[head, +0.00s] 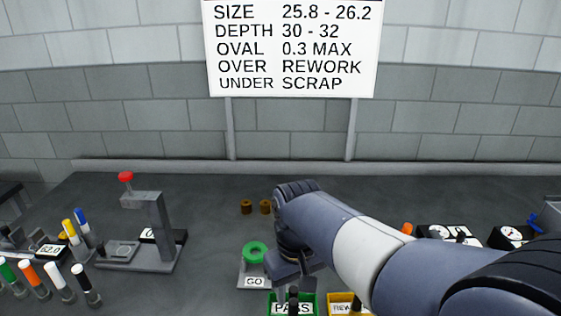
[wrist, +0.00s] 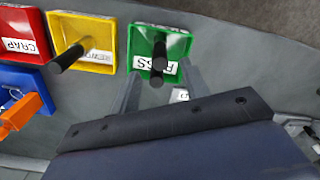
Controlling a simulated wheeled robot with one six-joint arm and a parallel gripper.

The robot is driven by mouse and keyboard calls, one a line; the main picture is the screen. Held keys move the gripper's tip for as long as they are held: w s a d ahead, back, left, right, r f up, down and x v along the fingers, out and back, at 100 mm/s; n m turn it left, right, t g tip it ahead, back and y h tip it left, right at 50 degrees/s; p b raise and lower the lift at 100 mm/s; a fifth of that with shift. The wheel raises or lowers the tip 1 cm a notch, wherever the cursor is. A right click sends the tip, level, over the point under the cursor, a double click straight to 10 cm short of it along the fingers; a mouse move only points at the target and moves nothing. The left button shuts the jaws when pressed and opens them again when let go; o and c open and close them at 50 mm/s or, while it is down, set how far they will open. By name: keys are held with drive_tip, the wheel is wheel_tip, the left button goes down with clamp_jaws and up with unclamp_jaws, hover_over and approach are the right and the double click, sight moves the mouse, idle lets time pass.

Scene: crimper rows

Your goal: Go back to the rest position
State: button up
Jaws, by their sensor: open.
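My gripper (head: 292,268) is at the end of my bent arm, low in the head view. It is over or just behind the green PASS tray, beside the grey GO plate (head: 254,281) with its green ring (head: 254,253). It is open and I see nothing held in it. My arm hides part of the gripper.
A yellow REWORK tray (wrist: 112,31), a red SCRAP tray (wrist: 36,22) and a blue tray (wrist: 28,82) sit alongside. The bench's back middle is clear.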

sight(294, 302)
wheel_tip(294, 302, down, 9)
drive_tip(key=shift+r+b, duration=0.1)
drive_tip(key=shift+b, duration=0.25)
drive_tip(key=shift+r+p, duration=0.3)
drive_tip(key=shift+r, duration=1.95)
